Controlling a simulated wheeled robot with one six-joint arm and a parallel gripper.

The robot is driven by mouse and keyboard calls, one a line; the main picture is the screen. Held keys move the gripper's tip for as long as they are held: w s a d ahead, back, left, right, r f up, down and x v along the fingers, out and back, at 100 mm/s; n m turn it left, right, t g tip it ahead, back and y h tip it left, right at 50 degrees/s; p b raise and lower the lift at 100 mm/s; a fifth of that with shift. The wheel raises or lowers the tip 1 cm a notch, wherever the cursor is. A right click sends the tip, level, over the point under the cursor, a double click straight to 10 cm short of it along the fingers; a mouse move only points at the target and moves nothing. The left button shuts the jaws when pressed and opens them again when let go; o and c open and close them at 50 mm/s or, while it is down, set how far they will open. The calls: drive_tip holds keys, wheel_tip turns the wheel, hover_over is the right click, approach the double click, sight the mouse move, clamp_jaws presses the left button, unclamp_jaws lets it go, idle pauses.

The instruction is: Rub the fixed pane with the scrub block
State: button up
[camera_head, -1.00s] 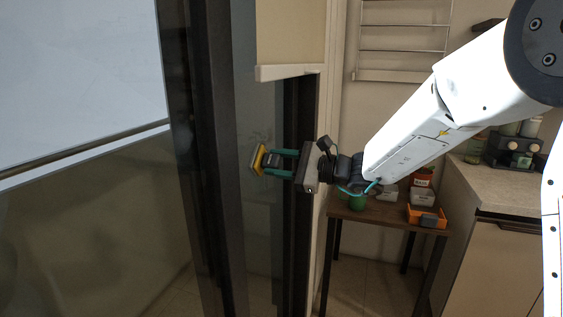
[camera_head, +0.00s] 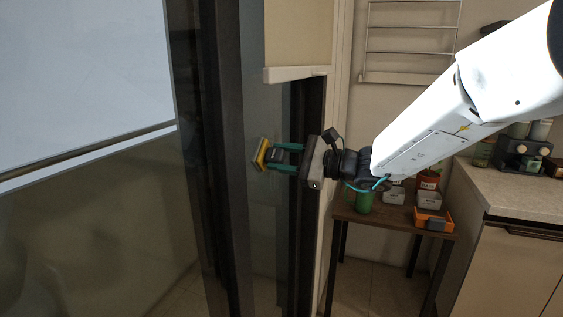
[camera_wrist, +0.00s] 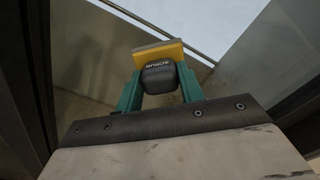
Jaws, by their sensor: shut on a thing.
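The scrub block (camera_head: 261,153) has a yellow layer with a pale pad on its left face and a dark grip. My gripper (camera_head: 276,158) is shut on the dark grip with its green fingers. In the wrist view the block (camera_wrist: 158,53) is tilted, with its yellow side away from my gripper (camera_wrist: 160,88). A narrow glass pane (camera_head: 263,220) stands between dark frames behind the block. A large pane (camera_head: 90,80) lies to the left, pale above and see-through below. I cannot tell which is the fixed pane, or whether the pad touches glass.
A dark upright frame (camera_head: 228,200) stands left of the block. A blind (camera_head: 297,35) hangs above it. A small brown table (camera_head: 390,216) with a green mug (camera_head: 364,201) and an orange box (camera_head: 433,219) stands at right, beside a counter (camera_head: 515,190).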

drive_tip(key=shift+w+d, duration=0.3)
drive_tip(key=shift+w, duration=0.3)
drive_tip(key=shift+w+d, duration=0.25)
drive_tip(key=shift+w, duration=0.3)
drive_tip(key=w+d, duration=0.4)
drive_tip(key=w, duration=0.8)
drive_tip(key=shift+d, duration=0.2)
drive_tip(key=shift+v, duration=3)
drive_tip(key=shift+d, duration=0.1)
drive_tip(key=shift+v, duration=1.4)
